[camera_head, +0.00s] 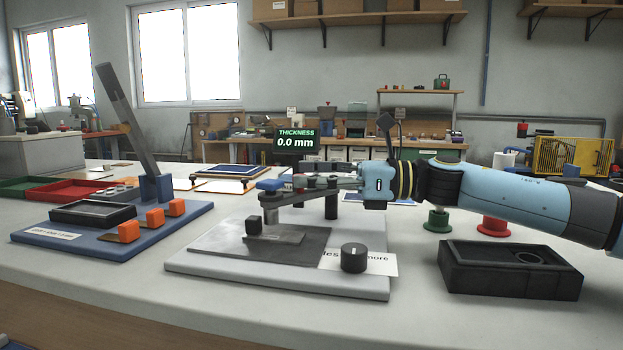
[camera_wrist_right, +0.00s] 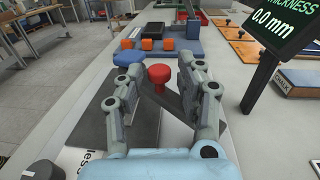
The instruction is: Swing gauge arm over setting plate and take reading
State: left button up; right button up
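The gauge arm (camera_head: 272,207) is a grey bar with a blue block (camera_head: 270,184) at its end, standing over the grey stand base (camera_head: 215,263). A dark flat plate (camera_head: 310,245) lies on that base below it. My right gripper (camera_head: 300,183) reaches in from the right at the arm's height. In the right wrist view, its fingers (camera_wrist_right: 162,72) are apart, with a red knob (camera_wrist_right: 158,72) between them and visible gaps on both sides. The blue block (camera_wrist_right: 128,57) lies just beyond. The thickness display (camera_head: 296,140) reads 0.0 mm. My left gripper is not in view.
A black dial (camera_head: 353,257) sits at the base's front right. A blue lever fixture (camera_head: 125,235) with orange blocks stands left. A black tray (camera_head: 510,270), a green spool (camera_head: 438,220) and a red spool (camera_head: 494,226) are at right, below my right arm. The front table edge is clear.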

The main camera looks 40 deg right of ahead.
jog(key=shift+o, duration=0.4)
jog(key=shift+r, duration=0.15)
notch_tip(320, 180, up, 10)
